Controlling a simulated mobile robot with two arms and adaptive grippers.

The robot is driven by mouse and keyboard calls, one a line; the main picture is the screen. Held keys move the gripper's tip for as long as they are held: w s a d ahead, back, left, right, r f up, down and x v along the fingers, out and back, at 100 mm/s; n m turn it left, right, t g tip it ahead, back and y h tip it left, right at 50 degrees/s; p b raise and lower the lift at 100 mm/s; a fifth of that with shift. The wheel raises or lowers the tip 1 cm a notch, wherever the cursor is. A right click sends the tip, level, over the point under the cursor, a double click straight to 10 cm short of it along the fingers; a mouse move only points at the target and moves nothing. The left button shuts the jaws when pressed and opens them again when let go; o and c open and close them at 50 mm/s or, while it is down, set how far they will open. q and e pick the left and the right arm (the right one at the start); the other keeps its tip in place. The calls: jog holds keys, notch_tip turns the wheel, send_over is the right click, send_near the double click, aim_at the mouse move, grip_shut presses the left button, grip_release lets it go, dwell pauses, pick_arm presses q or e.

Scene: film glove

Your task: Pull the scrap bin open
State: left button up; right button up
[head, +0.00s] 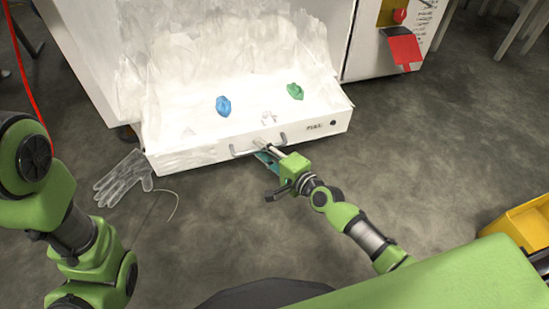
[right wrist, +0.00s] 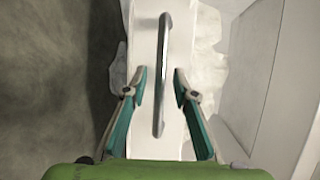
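The scrap bin (head: 185,157) is a wide white drawer standing out at the foot of the white machine. Its front has a grey bar handle (head: 234,151) and a small label. Clear film is heaped in and above it, with a blue crumpled piece (head: 223,106) and a green one (head: 295,91). My right gripper (head: 263,149) is at the handle's middle. In the right wrist view, the handle (right wrist: 163,50) runs between the teal fingers of the gripper (right wrist: 160,80), which are open with gaps on both sides. My left arm shows at left; its gripper is out of view.
A clear film glove (head: 124,178) lies on the floor left of the bin, beside a thin pale strand (head: 175,205). A yellow crate (head: 525,222) stands at the right. A red cable (head: 22,65) hangs at far left.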

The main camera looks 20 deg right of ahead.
jog(key=v, duration=1.1)
jog(key=shift+r, duration=0.1)
